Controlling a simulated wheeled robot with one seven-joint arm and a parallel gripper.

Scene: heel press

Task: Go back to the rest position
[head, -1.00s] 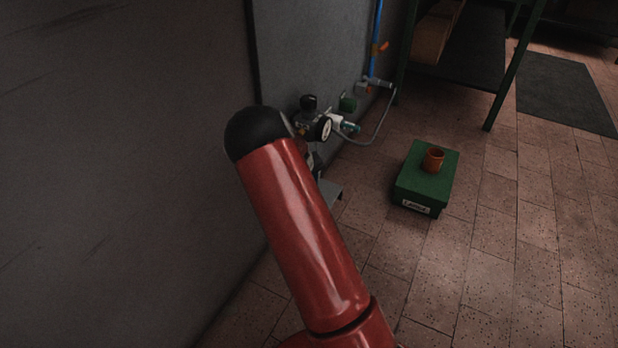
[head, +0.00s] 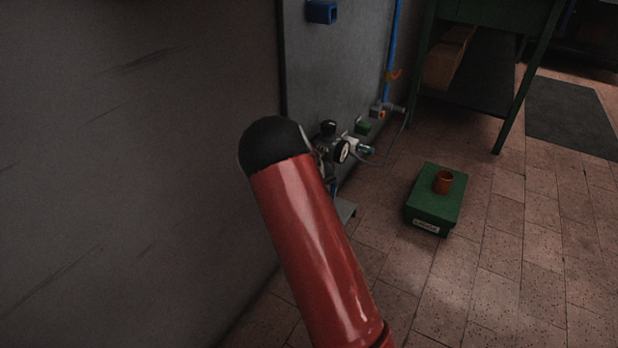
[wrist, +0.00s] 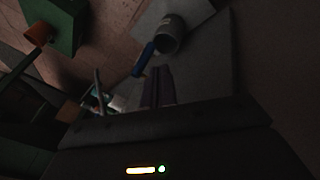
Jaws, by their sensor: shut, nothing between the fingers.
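My gripper (wrist: 158,80) shows in the wrist view as two dark fingers side by side, shut and empty. A grey cylindrical part (wrist: 168,36) and a blue piece (wrist: 144,60) appear just beyond the fingertips; I cannot tell whether they touch. In the head view my red arm with its black rounded joint fills the middle and hides the gripper. Behind the joint is a pressure regulator with a round gauge (head: 342,151), partly covered by my arm.
A dark wall (head: 140,170) stands close on the left. A green bench (head: 509,115) and dark mat (head: 570,118) are farther back. Floor at lower right is clear.

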